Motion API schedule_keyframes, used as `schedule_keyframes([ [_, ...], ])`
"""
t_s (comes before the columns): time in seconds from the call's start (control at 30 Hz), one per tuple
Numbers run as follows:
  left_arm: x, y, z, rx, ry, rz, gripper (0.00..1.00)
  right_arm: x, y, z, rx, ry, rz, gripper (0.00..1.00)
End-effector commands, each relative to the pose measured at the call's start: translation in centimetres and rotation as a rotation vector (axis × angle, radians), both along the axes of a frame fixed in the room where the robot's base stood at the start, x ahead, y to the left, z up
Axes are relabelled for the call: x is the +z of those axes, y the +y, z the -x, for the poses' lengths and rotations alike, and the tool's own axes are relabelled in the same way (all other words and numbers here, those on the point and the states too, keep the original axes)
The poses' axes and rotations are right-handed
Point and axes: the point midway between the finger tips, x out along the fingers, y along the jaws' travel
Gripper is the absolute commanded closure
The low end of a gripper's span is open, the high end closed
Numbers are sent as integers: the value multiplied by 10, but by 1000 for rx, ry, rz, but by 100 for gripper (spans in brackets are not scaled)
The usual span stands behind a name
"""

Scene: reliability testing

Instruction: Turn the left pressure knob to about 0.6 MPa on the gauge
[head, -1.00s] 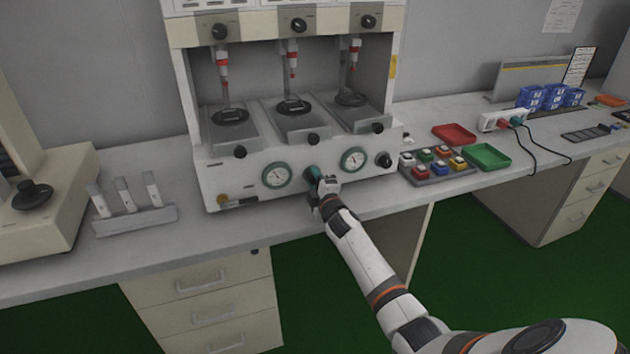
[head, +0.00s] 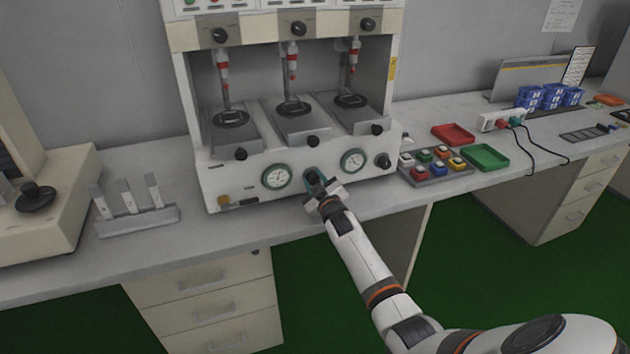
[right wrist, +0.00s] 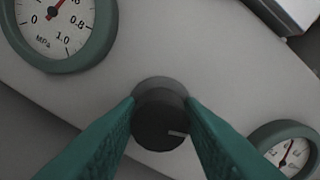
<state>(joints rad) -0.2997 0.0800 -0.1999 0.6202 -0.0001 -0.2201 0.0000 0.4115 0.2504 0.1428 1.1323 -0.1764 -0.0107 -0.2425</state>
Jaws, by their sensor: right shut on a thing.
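The left pressure knob (right wrist: 160,117) is a dark round knob with a light pointer line, on the machine's front panel. My right gripper (right wrist: 160,104) has its two green fingers shut on either side of it. In the head view my right gripper (head: 315,186) is at the panel between the two gauges and hides most of the knob. The left gauge (head: 276,177) is white with a green rim. In the right wrist view this gauge (right wrist: 52,20) is cut off at the top; its red needle points up and right, before the 0.8 mark. My left gripper is not in view.
A right gauge (head: 353,161) and another dark knob (head: 383,160) sit farther right on the panel. A button box (head: 436,166) and a green tray (head: 487,157) stand right of the machine. The bench in front of the panel is narrow.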

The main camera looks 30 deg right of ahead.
Motion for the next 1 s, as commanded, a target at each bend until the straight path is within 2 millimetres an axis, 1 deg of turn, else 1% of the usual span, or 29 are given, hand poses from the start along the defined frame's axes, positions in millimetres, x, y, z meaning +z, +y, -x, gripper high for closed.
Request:
schedule_keyframes([
  [0.23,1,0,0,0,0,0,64,-2,0,1,-1,-10,-56,89],
  [0.67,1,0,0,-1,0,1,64,-2,0,1,-1,-11,-64,89],
  [0.7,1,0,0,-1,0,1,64,-2,0,1,-1,-11,-64,63],
  [0.77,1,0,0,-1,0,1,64,-2,0,1,-1,-11,-64,53],
  [0.8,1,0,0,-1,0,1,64,-2,0,0,-1,-12,-63,46],
  [0.83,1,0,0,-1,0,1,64,-2,0,0,-1,-12,-63,44],
  [1.0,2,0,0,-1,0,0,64,-1,0,0,0,-13,-63,44],
])
